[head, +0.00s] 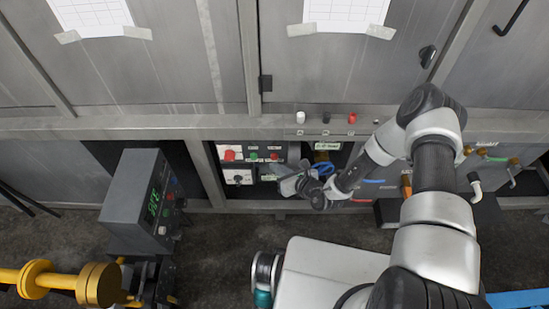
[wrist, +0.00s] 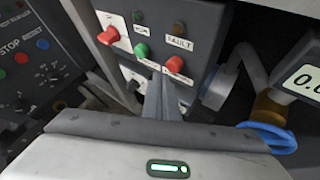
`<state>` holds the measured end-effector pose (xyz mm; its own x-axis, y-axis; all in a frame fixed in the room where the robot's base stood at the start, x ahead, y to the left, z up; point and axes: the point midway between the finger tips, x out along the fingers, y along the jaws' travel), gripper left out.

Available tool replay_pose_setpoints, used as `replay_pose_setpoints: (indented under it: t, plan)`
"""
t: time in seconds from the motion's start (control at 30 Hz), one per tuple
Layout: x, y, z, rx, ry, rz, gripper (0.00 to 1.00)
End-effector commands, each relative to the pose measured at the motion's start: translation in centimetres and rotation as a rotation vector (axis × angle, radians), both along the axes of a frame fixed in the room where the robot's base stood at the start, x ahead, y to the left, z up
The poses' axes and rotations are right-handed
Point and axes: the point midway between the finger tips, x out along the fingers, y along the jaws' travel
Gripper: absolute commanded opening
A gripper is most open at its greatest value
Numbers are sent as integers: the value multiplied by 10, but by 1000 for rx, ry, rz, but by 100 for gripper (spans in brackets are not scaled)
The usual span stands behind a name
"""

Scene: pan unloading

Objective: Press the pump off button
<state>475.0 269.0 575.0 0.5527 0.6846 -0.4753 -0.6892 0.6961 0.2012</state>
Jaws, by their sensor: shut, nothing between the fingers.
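The pump panel shows in the wrist view with a green button (wrist: 142,50) and a red button (wrist: 175,64) side by side, under lamps marked RUN and FAULT. The red button is probably the off button; its label is unreadable. In the head view the same red button (head: 273,156) and green button (head: 253,156) are small. My gripper (wrist: 160,80) is shut and empty, its fingertips just below and left of the red button. I cannot tell whether they touch the panel. In the head view my gripper (head: 287,186) is low in front of the panel.
A red rotary switch (wrist: 115,35) sits left of the buttons. Another control box (head: 138,200) with a green display stands to the left. A metal ledge (head: 200,127) runs above the panel.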

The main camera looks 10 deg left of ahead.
Motion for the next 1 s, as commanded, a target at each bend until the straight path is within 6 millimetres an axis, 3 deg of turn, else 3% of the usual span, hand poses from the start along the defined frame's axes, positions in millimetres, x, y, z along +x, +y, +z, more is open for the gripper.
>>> replay_pose_setpoints:
  t: [0.17, 0.67, 1.0]
  plan:
    - [-2, 0, 0, 0, 2, 1, 0]
    - [-46, -11, 0, 0, 4, 1, 0]
    - [-49, -12, 0, -1, 1, 0, 0]
